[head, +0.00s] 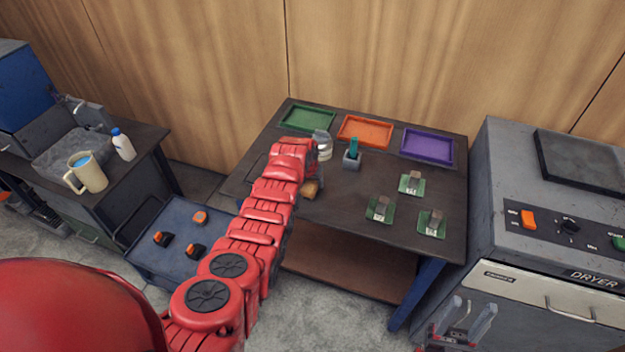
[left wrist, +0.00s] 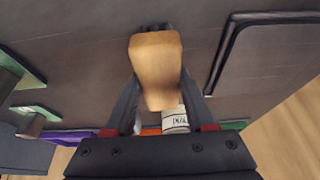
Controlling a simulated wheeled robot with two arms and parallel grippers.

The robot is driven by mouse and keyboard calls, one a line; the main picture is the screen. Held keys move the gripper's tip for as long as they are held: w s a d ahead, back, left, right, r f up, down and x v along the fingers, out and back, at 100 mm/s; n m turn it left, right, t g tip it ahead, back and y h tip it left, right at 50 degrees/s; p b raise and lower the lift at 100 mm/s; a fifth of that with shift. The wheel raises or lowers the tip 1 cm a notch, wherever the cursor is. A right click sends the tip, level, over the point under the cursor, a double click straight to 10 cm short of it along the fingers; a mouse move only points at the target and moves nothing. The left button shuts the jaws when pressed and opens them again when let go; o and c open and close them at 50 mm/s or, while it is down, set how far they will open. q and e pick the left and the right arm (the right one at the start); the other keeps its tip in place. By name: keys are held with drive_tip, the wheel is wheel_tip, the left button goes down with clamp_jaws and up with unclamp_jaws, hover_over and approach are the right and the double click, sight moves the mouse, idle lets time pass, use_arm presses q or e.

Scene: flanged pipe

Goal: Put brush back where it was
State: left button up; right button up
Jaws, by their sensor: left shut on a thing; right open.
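The brush, with a tan wooden body (left wrist: 157,65) and dark bristles at its far end, is between the fingers of my left gripper (left wrist: 155,88) in the left wrist view. In the head view the brush (head: 311,188) shows as a small tan patch beside the red arm, over the left part of the dark table (head: 340,220). My left gripper is shut on it; my own arm hides most of the gripper in the head view. I cannot tell whether the bristles touch the table. My right gripper (head: 468,322) is open and empty, low in front of the dryer.
A jar (head: 322,146) and a grey holder with a teal item (head: 352,157) stand close by. Green (head: 306,118), orange (head: 364,131) and purple (head: 428,146) trays line the back. Green boards (head: 380,209) lie at right. A dark-rimmed rectangle (left wrist: 222,62) lies beside the brush.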

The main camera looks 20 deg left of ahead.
use_arm(q)
drive_tip(key=shift+f, duration=0.2)
drive_tip(key=shift+f+b, duration=0.25)
drive_tip(key=shift+b, duration=0.05)
drive_tip(key=o, duration=1.3)
drive_tip(key=shift+r, duration=0.1)
